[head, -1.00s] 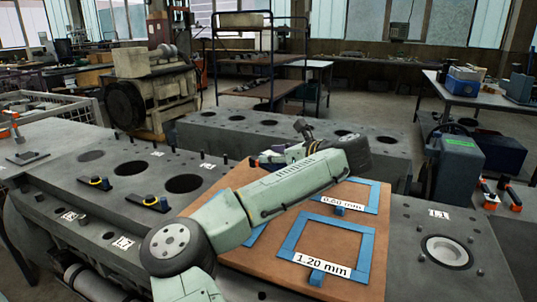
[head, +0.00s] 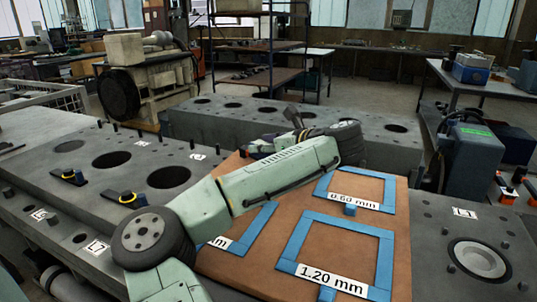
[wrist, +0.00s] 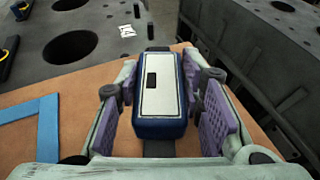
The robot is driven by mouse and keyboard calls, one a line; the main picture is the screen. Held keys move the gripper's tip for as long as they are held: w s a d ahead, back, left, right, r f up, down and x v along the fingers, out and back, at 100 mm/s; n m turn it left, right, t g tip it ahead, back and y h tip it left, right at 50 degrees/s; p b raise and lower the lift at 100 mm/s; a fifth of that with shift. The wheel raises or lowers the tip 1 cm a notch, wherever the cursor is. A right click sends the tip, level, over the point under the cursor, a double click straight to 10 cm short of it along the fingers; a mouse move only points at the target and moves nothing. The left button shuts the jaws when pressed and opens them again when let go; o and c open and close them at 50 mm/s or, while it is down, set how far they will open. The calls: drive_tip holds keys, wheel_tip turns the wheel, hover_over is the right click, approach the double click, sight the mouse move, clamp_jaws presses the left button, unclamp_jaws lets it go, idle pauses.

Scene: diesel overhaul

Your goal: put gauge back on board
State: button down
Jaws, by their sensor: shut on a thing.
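The gauge (wrist: 161,92) is a small block with a white face, a dark slot and a blue surround. In the wrist view my gripper (wrist: 163,100) is shut on it, with purple pads either side and a dark strip at both ends of the block. The brown board (head: 338,246) lies on the grey engine block, with blue square outlines labelled 0.60 mm (head: 355,201) and 1.20 mm (head: 331,279). A third label is partly hidden by my arm. In the head view my gripper is over the board's far-left edge, and the gauge is not clear there.
The engine block (head: 75,190) has open bores and two small black-and-yellow pieces (head: 130,199) left of the board. A second grey block (head: 225,130) stands behind. A bore with a light ring (head: 480,260) lies right of the board. The board's near part looks free.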

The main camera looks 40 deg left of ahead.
drive_tip(key=shift+w+f, duration=0.1)
drive_tip(key=shift+f, duration=0.4)
drive_tip(key=shift+r, duration=0.2)
drive_tip(key=shift+f, duration=0.2)
drive_tip(key=c, duration=1.1)
unclamp_jaws()
drive_tip(key=shift+r, duration=0.1)
drive_tip(key=shift+d+r, duration=0.1)
drive_tip(key=shift+r, duration=0.05)
drive_tip(key=shift+p+v, duration=2.3)
drive_tip(key=shift+v, duration=3.65)
